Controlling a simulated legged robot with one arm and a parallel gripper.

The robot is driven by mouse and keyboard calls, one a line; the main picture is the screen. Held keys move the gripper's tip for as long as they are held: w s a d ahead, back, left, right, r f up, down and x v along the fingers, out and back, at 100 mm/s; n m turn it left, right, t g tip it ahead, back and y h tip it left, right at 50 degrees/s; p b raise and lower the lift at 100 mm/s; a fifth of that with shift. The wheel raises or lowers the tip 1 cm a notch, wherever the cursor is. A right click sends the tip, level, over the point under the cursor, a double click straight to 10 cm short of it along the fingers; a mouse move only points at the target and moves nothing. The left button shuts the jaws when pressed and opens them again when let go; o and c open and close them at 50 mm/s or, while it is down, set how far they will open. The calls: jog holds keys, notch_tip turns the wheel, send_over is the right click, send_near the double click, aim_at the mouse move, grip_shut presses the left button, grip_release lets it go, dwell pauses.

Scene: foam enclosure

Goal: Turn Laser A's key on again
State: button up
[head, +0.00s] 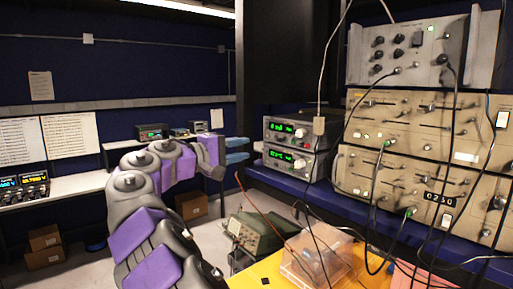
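Two stacked grey boxes with lit green displays, an upper one (290,131) and a lower one (287,163), sit on the blue shelf right of centre. They look like laser controllers, but I cannot read which is Laser A. Any key on their fronts is too small to make out. My gripper (237,151) is just left of the boxes, at about their height, with its blue fingers pointing right. The fingers show a small gap with nothing seen between them. I cannot tell its exact distance from the boxes.
Rack instruments (415,130) with hanging cables stand at the right. A cable with a tan connector (319,125) hangs in front of the boxes. Below are a clear plastic bin (318,258) on a yellow surface (262,272) and a green-grey instrument (262,232).

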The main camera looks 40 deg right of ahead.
jog(key=a, duration=0.3)
jog(key=shift+s+a, duration=0.1)
jog(key=shift+a, duration=0.2)
jog(key=shift+s+f, duration=0.1)
